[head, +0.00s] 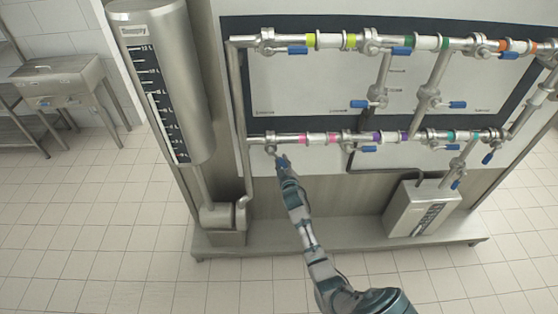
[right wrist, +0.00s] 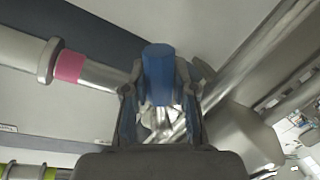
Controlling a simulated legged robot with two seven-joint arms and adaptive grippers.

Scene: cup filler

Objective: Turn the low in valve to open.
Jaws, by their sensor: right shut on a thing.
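The low in valve is at the left end of the lower pipe row in the head view, with its steel body (head: 270,141) on the pipe. My right gripper (head: 282,160) reaches up to it from below. In the right wrist view a blue valve handle (right wrist: 158,72) stands between the two fingers of my right gripper (right wrist: 160,105), which are shut on it. The handle points toward the wrist camera, and its base is partly hidden by the fingers. In the head view the gripper covers most of the handle. My left gripper is not in view.
A steel tank with a level scale (head: 165,80) stands left of the valve. Other blue-handled valves, such as one on the upper row (head: 297,50), sit along the pipes. A pink-banded pipe (right wrist: 80,68) runs close beside my gripper. A steel box (head: 420,210) stands on the base at right.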

